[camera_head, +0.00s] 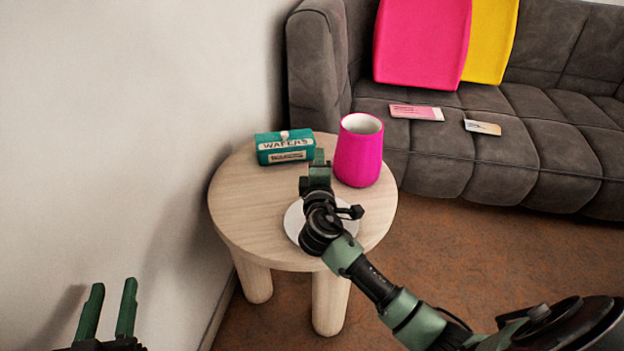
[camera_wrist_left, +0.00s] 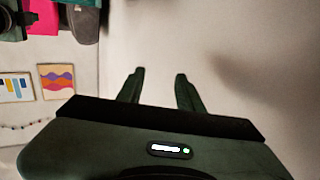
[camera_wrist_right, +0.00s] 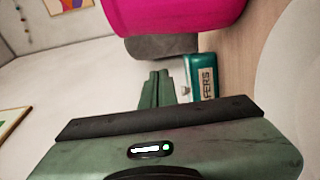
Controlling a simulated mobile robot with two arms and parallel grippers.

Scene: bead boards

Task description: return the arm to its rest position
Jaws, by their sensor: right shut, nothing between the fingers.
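My right arm reaches in from the lower right in the head view. Its gripper (camera_head: 318,158) is over the round wooden table, shut and empty, with its tips close to the green wafers box. In the right wrist view the right gripper's fingers (camera_wrist_right: 157,78) lie together, with the wafers box beyond them to the right. My left gripper (camera_head: 108,290) is at the lower left in the head view, in front of the white wall. Its two fingers (camera_wrist_left: 158,80) stand apart with nothing between them in the left wrist view.
The round table (camera_head: 240,205) carries the wafers box (camera_head: 285,147), a pink cup (camera_head: 358,155) and a white plate (camera_head: 293,222) partly hidden under my right arm. A grey sofa (camera_head: 440,160) with cushions stands behind to the right. Brown floor (camera_head: 450,240) is clear in front of the sofa.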

